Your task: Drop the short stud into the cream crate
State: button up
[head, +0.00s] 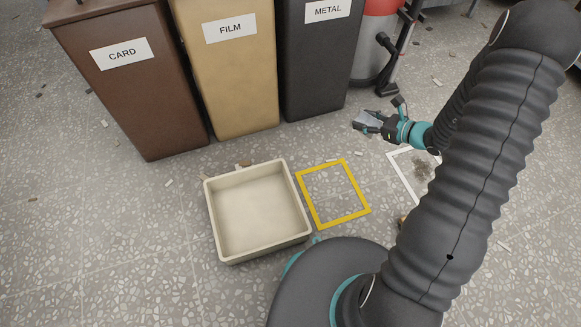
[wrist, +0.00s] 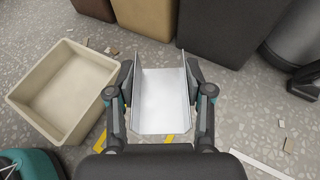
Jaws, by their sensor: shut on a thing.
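The cream crate (head: 212,222) stands on the floor left of my base in the head view, and its inside looks empty. It also shows at the left of the wrist view (wrist: 35,122). My gripper (head: 366,122) is in front of the dark METAL bin in the head view. In the wrist view my gripper (wrist: 165,95) is shut on the short stud (wrist: 163,100), a pale grey metal channel. The stud lies between the two fingers, above the floor, to the right of the crate. In the head view the stud (head: 364,119) is small.
Bins marked CARD (head: 130,95), FILM (head: 235,90) and METAL (head: 315,70) stand behind the crate. A yellow floor frame (head: 308,202) lies right of the crate. A white floor frame (head: 402,178) is farther right. Small debris lies scattered about.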

aim_at(261, 213)
jog(key=z, duration=1.25)
jog(key=k, duration=1.2)
jog(key=u, duration=2)
